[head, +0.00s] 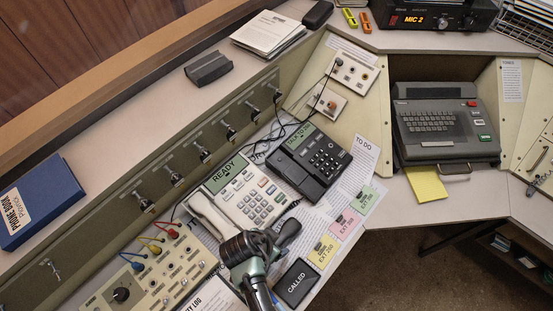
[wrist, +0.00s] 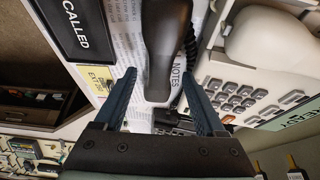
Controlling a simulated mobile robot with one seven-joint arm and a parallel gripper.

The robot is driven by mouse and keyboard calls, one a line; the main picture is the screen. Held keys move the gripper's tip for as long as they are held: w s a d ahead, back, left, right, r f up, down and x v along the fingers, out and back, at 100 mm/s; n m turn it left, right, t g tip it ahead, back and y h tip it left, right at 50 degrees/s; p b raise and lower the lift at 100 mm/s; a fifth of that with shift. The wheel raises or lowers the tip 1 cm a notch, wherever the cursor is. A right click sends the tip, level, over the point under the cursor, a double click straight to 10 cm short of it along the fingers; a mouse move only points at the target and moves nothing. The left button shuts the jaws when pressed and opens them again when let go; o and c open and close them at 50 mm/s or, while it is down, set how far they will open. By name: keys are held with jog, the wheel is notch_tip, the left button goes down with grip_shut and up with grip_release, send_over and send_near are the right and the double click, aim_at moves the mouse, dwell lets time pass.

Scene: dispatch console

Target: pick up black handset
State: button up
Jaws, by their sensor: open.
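The black handset (head: 289,233) lies off its phone on the papers in front of the white desk phone (head: 245,195), partly hidden by my gripper in the head view. In the wrist view the handset (wrist: 167,45) runs lengthwise from the top edge, with its near end between my fingers. My gripper (wrist: 158,76) is open, one finger on each side of the handset, with gaps showing. I cannot tell how far above it the fingers are. A dark phone (head: 310,160) reading "TALK TO 200" stands behind, and a black coiled cord (wrist: 190,45) runs beside the handset.
The white phone's handset (wrist: 258,38) lies close to the right of my fingers. A black "CALLED" box (head: 297,283) is close on the other side. Coloured cards (head: 345,222) lie on the papers. A switch panel (head: 140,280) with plugged cables stands at left.

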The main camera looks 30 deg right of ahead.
jog(key=shift+x, duration=1.25)
grip_shut()
